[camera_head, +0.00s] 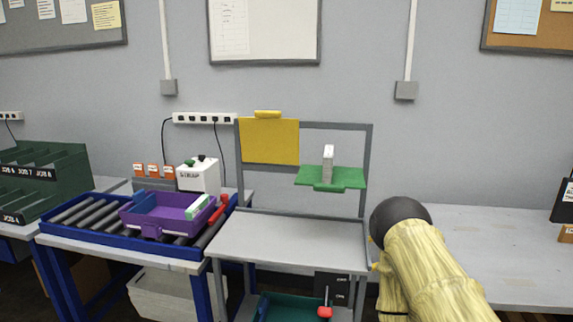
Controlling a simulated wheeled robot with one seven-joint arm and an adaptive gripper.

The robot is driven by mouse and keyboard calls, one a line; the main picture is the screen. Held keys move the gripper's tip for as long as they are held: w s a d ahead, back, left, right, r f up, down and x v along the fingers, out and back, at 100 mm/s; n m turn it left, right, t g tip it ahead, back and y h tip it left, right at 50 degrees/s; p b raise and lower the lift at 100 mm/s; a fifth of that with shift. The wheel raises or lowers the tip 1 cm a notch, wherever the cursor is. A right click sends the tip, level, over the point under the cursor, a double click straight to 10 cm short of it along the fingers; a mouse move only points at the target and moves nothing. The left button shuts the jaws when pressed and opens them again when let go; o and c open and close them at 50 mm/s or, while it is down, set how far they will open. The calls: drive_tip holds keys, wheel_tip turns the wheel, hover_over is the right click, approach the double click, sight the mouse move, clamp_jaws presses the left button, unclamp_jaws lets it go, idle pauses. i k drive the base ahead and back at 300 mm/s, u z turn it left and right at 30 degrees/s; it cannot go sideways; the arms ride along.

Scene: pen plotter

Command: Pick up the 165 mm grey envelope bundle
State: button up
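A small upright pale grey-white block (328,164), which looks like an envelope bundle, stands on the green tray (311,183) of the grey frame. Its size cannot be read at this distance. A white and green bundle-like piece (200,208) leans in the purple tote (150,224) to the left. My arm, in a pale yellow sleeve with a dark rounded joint, rises at the lower right, in front of the frame's right side. My gripper does not show.
A grey worktop (290,242) below the green tray is clear. A yellow panel (269,142) hangs left of the tray. A roller conveyor (87,213) and a white strap machine (198,177) stand left. A long table (490,240) at right is mostly bare.

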sight(328, 159)
drive_tip(key=u, duration=1.55)
drive_tip(key=i, duration=1.1)
drive_tip(key=z, duration=1.15)
